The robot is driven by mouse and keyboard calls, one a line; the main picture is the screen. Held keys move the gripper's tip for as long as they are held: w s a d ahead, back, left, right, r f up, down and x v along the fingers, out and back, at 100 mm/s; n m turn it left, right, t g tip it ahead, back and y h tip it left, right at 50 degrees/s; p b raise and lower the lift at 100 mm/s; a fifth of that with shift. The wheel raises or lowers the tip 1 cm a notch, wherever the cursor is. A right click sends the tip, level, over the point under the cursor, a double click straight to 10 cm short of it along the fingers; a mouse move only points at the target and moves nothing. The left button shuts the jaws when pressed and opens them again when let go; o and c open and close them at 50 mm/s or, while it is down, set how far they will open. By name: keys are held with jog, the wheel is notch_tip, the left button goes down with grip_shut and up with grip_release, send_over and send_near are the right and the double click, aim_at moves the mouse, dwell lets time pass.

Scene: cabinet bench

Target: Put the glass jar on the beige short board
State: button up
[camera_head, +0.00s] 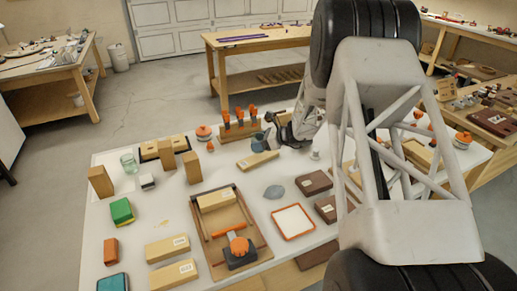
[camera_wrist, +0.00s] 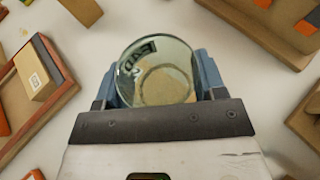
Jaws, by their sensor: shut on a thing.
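My gripper (camera_wrist: 155,88) is shut on a clear round glass jar (camera_wrist: 128,92), with a blue finger on each side. I see the jar from above. A beige surface with dark marks shows through its glass. In the head view my gripper (camera_head: 268,139) is beyond the middle of the white bench, just behind the beige short board (camera_head: 257,162), which carries a small white label. The held jar is small and partly hidden by the gripper there. I cannot tell whether the jar touches the board or hangs above it.
Another greenish glass vessel (camera_head: 129,163) stands at the left, near upright wooden blocks (camera_head: 192,163). A rack with orange-handled tools (camera_head: 238,128) stands behind the board. A wooden clamp tray (camera_head: 217,246) and an orange-rimmed tray (camera_head: 293,222) lie in front.

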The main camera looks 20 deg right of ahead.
dwell(0.3)
jog(key=shift+f, duration=1.7)
jog(key=shift+f, duration=0.15)
jog(key=o, duration=1)
jog(key=v, duration=1.2)
